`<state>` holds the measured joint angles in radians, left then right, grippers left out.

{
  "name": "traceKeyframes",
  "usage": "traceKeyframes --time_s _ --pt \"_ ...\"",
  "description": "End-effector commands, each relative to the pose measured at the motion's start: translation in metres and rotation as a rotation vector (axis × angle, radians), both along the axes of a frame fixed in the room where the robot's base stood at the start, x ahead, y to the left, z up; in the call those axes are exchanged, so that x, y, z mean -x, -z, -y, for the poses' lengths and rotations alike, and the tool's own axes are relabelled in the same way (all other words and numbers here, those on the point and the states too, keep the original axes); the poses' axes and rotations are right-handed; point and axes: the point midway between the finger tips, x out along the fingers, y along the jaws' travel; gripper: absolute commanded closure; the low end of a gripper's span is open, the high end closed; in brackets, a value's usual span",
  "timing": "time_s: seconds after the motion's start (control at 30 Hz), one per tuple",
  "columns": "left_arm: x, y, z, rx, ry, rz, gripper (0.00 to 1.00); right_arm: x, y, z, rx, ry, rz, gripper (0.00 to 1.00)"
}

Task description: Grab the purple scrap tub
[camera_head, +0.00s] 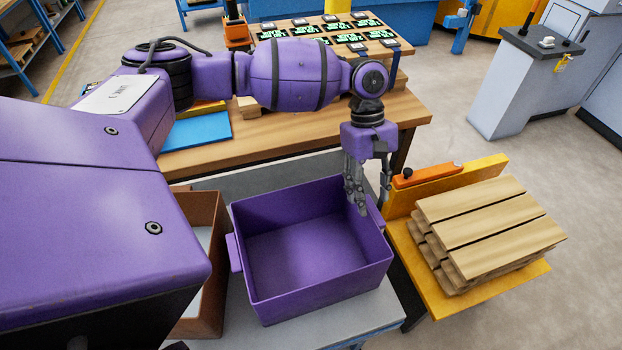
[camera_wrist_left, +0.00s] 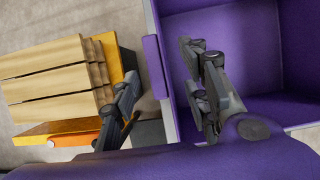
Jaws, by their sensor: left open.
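The purple scrap tub (camera_head: 315,285) is an empty open box with a small side handle on its left, standing upright on a grey bench. My left gripper (camera_head: 373,203) points down at the tub's right wall and is open. One finger is inside the tub and the other is outside the wall. In the left wrist view, the tub's side handle (camera_wrist_left: 156,66) lies between the two spread fingers (camera_wrist_left: 160,68), and part of the tub's interior (camera_wrist_left: 250,50) shows. I cannot tell whether a finger touches the wall. My right gripper is not in view.
A brown tub (camera_head: 200,270) stands just left of the purple one. Right of it, a yellow stand (camera_head: 470,305) holds stacked wooden slats (camera_head: 490,230), with an orange tool (camera_head: 428,175) along its back. A wooden table (camera_head: 260,137) stands behind. Open floor lies to the right.

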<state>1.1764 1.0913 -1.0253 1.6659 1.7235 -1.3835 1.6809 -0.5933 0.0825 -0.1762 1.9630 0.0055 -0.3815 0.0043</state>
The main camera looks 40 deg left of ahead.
Motion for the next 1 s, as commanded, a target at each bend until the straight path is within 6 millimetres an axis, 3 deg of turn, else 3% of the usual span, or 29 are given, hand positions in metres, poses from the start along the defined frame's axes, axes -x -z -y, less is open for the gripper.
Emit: traceKeyframes --time_s 0.17,0.4,0.7,1.0 --pt "0.002 0.021 0.006 0.000 -0.001 -0.002 0.58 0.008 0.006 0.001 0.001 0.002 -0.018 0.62" --pt "0.005 0.053 0.015 0.001 -0.001 0.000 0.58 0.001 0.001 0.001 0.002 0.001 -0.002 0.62" --pt "0.006 0.060 0.017 0.001 -0.003 -0.001 0.58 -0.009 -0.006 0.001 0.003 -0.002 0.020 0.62" --pt "0.006 0.059 0.016 0.001 -0.003 -0.001 0.95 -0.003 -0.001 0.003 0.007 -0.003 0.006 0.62"
